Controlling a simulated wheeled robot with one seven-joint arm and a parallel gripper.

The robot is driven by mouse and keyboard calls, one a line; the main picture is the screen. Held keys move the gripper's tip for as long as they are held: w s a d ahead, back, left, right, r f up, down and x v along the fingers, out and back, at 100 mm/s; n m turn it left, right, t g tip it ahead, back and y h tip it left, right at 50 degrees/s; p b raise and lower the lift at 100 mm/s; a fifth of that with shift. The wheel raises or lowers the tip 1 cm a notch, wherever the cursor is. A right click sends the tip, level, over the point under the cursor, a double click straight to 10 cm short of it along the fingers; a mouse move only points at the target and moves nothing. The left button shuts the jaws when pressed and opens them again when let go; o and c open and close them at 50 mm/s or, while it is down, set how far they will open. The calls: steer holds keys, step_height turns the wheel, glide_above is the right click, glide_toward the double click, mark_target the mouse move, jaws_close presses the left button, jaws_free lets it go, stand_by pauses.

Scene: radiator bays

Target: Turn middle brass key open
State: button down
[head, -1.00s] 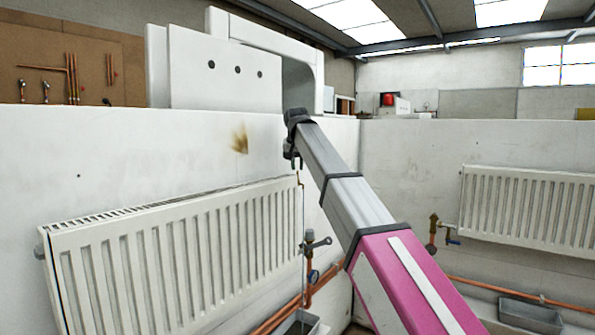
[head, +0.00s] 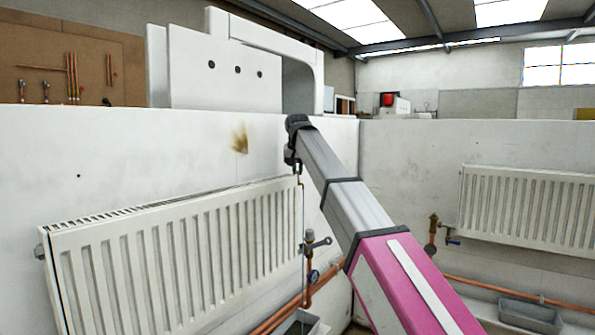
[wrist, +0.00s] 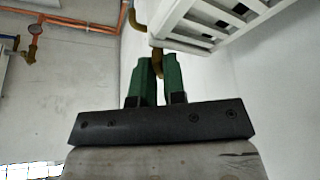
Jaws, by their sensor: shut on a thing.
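My gripper (wrist: 156,66) has two green fingers closed around a small brass key (wrist: 157,57) in the wrist view. The key's upper part sticks out between the fingertips, close to the corner of a white radiator (wrist: 188,27). In the head view my gripper (head: 296,166) is small and dark at the top right corner of the left radiator (head: 180,250). A thin brass piece (head: 300,182) shows just below it. The key's turn angle cannot be told. Which key of the row this is cannot be told.
Below the gripper, a valve with a grey lever (head: 314,243) stands on copper pipes (head: 285,312) beside the radiator. A right radiator (head: 525,215) has a brass valve (head: 433,235) at its left. A white partition wall (head: 100,150) stands close behind the left radiator.

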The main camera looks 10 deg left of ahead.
steer(key=shift+d+n+g+y, duration=0.1)
steer(key=shift+n+g+y, duration=0.3)
steer(key=shift+n, duration=1.05)
steer(key=shift+n+g+y, duration=0.1)
steer(key=shift+n+y, duration=0.5)
steer(key=shift+n, duration=0.85)
steer(key=c, duration=1.5)
jaws_free()
steer(key=shift+c, duration=0.2)
steer(key=v, duration=1)
steer(key=shift+r, duration=0.35)
steer(key=shift+s+d+f, duration=0.1)
steer(key=shift+d, duration=0.05)
